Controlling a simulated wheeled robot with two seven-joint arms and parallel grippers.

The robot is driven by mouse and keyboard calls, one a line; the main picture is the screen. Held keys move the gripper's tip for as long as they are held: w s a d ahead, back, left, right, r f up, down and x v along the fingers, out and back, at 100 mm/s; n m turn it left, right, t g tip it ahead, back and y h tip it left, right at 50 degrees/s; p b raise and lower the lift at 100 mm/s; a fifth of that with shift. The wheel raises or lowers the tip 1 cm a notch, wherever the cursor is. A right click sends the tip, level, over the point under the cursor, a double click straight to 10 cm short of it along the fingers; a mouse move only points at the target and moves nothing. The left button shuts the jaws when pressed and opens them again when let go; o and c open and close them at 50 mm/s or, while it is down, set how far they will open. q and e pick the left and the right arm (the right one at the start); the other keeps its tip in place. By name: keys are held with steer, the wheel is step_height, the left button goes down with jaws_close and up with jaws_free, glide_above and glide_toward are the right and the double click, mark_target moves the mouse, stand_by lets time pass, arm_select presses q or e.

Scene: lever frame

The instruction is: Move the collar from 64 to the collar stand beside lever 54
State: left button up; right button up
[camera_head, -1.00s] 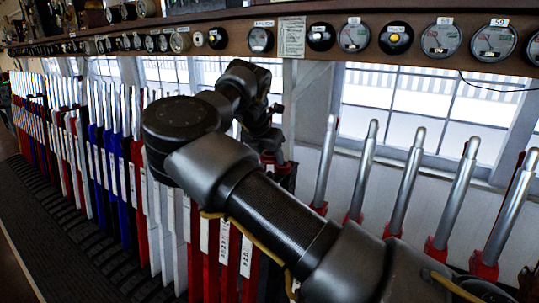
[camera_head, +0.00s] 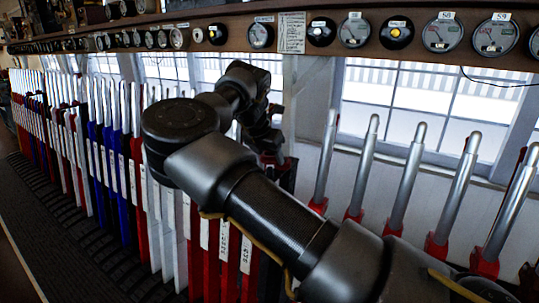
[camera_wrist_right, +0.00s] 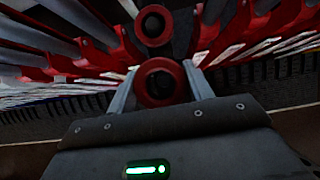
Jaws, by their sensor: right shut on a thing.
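My right gripper (camera_wrist_right: 160,92) is shut on a red collar (camera_wrist_right: 160,82), a ring with a dark centre held between its two pale fingers in the wrist view. A second red ring (camera_wrist_right: 153,25) with a grey centre lies just beyond it; I cannot tell if it is the collar stand. In the head view, the right gripper (camera_head: 268,146) is at the far end of my arm, small and dark, near the levers below the window. The number plates of levers 54 and 64 cannot be read. My left gripper is not in view.
White, blue and red levers (camera_head: 125,150) stand in a dense row on the left. Several silver-handled levers with red lower parts (camera_head: 408,180) lean on the right. A shelf of gauges (camera_head: 443,33) runs above. My arm hides the middle of the frame.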

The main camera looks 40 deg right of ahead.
steer(key=shift+f, duration=0.55)
steer(key=shift+f+b, duration=0.5)
steer(key=shift+b, duration=0.05)
steer(key=shift+f+b, duration=0.3)
steer(key=shift+f, duration=0.6)
steer(key=shift+f+b, duration=0.45)
steer(key=shift+f, duration=0.05)
steer(key=shift+f, duration=0.1)
